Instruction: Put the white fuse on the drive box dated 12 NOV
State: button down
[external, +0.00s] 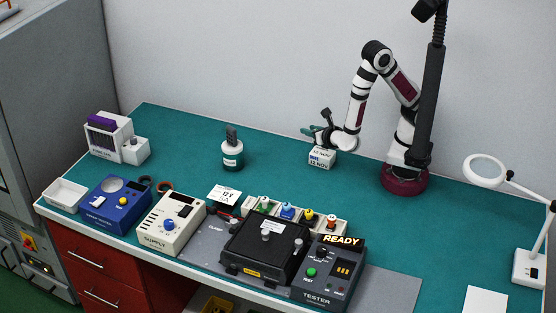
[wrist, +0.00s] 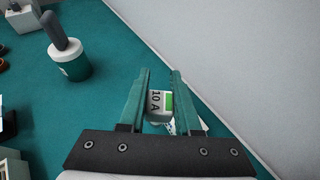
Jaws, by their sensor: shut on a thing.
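My gripper (wrist: 160,80) is shut on a small white fuse (wrist: 155,105), which has "10 A" print and a green patch and sits between the green fingers in the wrist view. In the external view my gripper (external: 318,133) is just above the white drive box (external: 321,158), whose face reads 12 NOV. The fuse is too small to make out there. White and dark bits show behind the fingers in the wrist view; I cannot tell whether the fuse touches the box.
A dark green jar with a grey handle (external: 232,152) stands left of the box. A tray of coloured parts (external: 343,228), a black fixture (external: 262,250), a READY tester (external: 329,272), and a cream supply (external: 170,224) line the front. The teal bench around the box is clear.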

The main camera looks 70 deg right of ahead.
aim_at(324, 157)
jog(key=s+d+r+m+g+h, duration=0.2)
jog(key=d+m+g+h, duration=0.25)
jog(key=d, duration=0.35)
jog(key=shift+m+g, duration=0.55)
jog(key=shift+m, duration=0.1)
notch_tip(324, 157, down, 10)
jog(key=shift+d+f, duration=0.1)
jog(key=shift+f, duration=0.1)
jog(key=c, duration=0.6)
grip_release()
jog(key=shift+w, duration=0.1)
